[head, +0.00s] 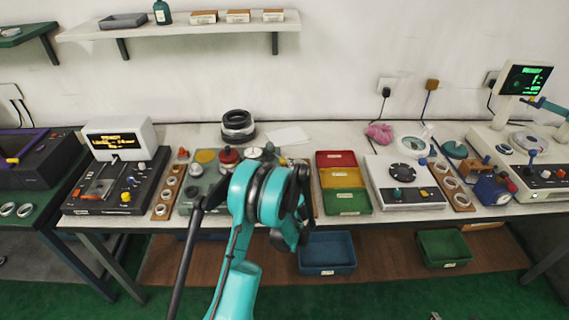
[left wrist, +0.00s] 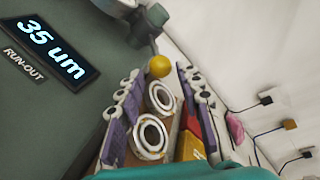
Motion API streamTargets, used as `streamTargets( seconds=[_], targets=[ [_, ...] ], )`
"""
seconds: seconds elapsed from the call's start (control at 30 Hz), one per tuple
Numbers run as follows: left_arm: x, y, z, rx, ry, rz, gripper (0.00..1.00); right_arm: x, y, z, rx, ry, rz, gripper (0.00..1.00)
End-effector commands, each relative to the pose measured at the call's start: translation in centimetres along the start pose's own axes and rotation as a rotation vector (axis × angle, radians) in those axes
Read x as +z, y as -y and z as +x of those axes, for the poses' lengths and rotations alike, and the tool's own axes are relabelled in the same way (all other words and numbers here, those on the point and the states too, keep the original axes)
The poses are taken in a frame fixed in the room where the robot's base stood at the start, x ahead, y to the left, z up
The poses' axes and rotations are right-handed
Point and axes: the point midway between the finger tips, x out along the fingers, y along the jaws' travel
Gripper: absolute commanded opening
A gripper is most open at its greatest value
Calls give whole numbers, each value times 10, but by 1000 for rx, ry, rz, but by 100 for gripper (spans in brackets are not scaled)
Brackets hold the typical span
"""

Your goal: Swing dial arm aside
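In the left wrist view a yellow ball knob (left wrist: 160,67) sits at the end of a dark grey-green arm (left wrist: 143,28), which looks like the dial arm. The run-out display (left wrist: 52,48) beside it reads 35 um. My left gripper (left wrist: 159,78) is open, its purple fingers on either side, with the knob around the level of the fingertips. I cannot tell whether they touch it. In the head view my teal left arm covers much of the gauge station (head: 187,203); a round dial (head: 253,152) shows behind it. My right gripper is not in view.
Bearing rings (left wrist: 150,136) lie on a wooden strip below the fingers. Red, yellow and green bins (head: 341,181) stand right of my arm. A white station with a black disc (head: 405,172) is further right. A black ring stack (head: 237,124) stands behind.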

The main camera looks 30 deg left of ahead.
Motion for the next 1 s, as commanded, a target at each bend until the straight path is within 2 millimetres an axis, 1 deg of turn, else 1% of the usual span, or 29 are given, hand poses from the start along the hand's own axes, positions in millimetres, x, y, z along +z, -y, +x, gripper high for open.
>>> streamTargets(
  seconds=[0.03, 0.1, 0.2, 0.3, 0.43, 0.67, 0.7, 0.8, 1.0],
  targets=[
    [-1, -2, 10, 0, 1, -1, 36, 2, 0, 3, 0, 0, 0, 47],
    [-1, -2, 22, 0, 1, 0, 36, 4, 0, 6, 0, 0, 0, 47],
    [-1, -2, 36, 1, 1, -1, 36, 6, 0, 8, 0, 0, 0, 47],
    [-1, -1, 46, 0, -1, -2, 36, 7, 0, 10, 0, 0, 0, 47],
    [0, 0, 52, 0, -1, -2, 36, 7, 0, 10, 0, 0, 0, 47],
    [0, 0, 52, 0, -1, -2, 36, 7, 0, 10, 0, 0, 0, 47],
    [0, 0, 52, 0, -1, -2, 25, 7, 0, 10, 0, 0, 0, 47],
    [0, 0, 52, 0, -1, -2, 0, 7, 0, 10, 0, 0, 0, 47],
    [0, 0, 52, 0, -1, -2, 0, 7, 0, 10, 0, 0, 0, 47]
  ],
)
